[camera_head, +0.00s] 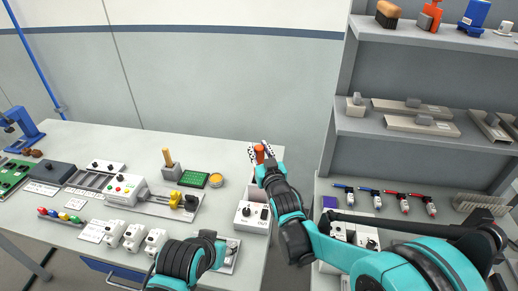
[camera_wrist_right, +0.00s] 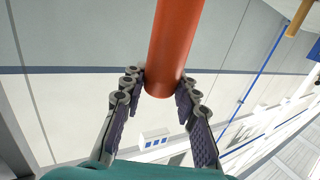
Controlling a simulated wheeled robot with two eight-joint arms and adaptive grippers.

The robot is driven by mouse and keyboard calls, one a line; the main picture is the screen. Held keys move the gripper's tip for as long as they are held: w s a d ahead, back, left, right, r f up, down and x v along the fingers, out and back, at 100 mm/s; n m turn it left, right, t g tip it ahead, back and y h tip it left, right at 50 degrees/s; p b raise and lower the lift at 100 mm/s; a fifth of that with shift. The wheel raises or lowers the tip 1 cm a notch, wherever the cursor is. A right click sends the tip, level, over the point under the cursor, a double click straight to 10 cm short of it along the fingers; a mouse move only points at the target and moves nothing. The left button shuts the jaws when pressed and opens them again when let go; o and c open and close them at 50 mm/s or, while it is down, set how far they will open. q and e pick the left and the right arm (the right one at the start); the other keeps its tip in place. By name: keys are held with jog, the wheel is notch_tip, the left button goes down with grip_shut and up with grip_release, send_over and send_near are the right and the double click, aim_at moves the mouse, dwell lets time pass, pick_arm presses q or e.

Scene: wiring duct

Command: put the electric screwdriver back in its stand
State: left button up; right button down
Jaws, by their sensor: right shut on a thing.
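The electric screwdriver appears to be the orange-red cylinder (camera_head: 259,152) at the right end of the workbench. It fills the top middle of the right wrist view (camera_wrist_right: 174,42). My right gripper (camera_head: 265,167) is shut on it, with a finger on each side in the right wrist view (camera_wrist_right: 161,88). The cylinder looks roughly upright in the head view; its lower part is hidden by the gripper. I cannot clearly identify the stand; a pale block (camera_head: 251,190) shows partly behind my right gripper. My left gripper (camera_head: 222,251) is low over the bench front, its fingers unclear.
A white box with dark knobs (camera_head: 251,216) sits close below my right gripper. A grey shelf unit (camera_head: 345,127) stands at the right, past a gap.

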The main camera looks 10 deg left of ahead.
jog(key=shift+f+b, duration=1.2)
jog(key=shift+f, duration=0.3)
jog(key=c, duration=1.1)
grip_release()
jog(key=shift+o, duration=0.2)
send_near(261, 160)
jog(key=shift+s+r, duration=0.1)
jog(key=shift+r, duration=0.05)
